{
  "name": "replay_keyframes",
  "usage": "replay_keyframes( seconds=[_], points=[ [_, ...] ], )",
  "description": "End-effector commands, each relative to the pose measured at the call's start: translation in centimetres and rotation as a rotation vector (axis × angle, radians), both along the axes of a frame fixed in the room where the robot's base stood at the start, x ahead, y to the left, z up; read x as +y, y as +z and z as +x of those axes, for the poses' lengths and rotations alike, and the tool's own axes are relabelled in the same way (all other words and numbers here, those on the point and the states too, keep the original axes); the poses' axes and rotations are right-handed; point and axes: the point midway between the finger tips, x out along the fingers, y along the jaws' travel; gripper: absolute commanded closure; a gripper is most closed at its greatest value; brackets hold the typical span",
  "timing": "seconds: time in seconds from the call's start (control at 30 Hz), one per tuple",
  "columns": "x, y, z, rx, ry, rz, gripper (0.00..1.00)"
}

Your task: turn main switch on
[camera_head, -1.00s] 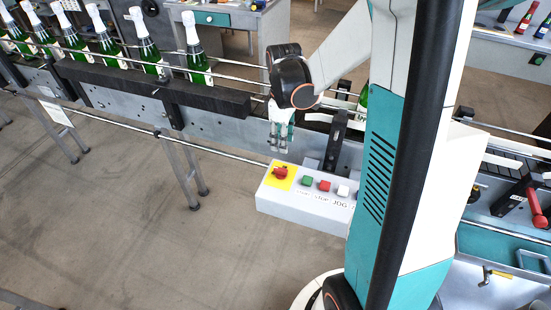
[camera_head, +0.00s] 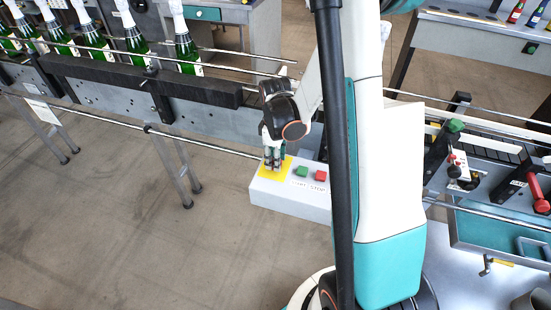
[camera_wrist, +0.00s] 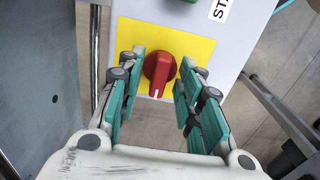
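The main switch, a red rotary knob (camera_wrist: 159,72) on a yellow plate (camera_wrist: 140,30), sits at the end of the grey control box (camera_head: 290,200). In the wrist view its handle points roughly along the view, slightly tilted. My gripper (camera_wrist: 159,75) is open, with one teal finger on each side of the knob and visible gaps between. In the head view my gripper (camera_head: 273,165) is over the yellow plate (camera_head: 270,174) and hides the knob.
A green button (camera_head: 302,172) and a red button (camera_head: 321,176) stand beside the switch on the box. A conveyor with several green bottles (camera_head: 186,50) runs behind. A metal rail (camera_head: 215,144) passes behind the box.

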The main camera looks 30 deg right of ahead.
Motion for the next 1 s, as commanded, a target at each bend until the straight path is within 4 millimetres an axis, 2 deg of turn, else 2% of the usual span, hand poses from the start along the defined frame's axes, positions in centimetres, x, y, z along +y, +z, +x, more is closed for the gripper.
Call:
replay_keyframes(
  seconds=[0.17,0.3,0.33,0.7,1.0],
  points=[
    [0.0,0.03,0.0,0.0,0.0,0.0,0.67],
    [0.0,0.04,0.0,0.0,0.0,0.0,0.96],
    [0.0,0.04,0.0,0.0,0.0,0.0,1.0],
    [0.0,0.02,0.0,0.0,-0.02,0.0,1.0],
    [0.0,-0.07,0.0,0.0,-0.176,0.0,1.0]
  ],
)
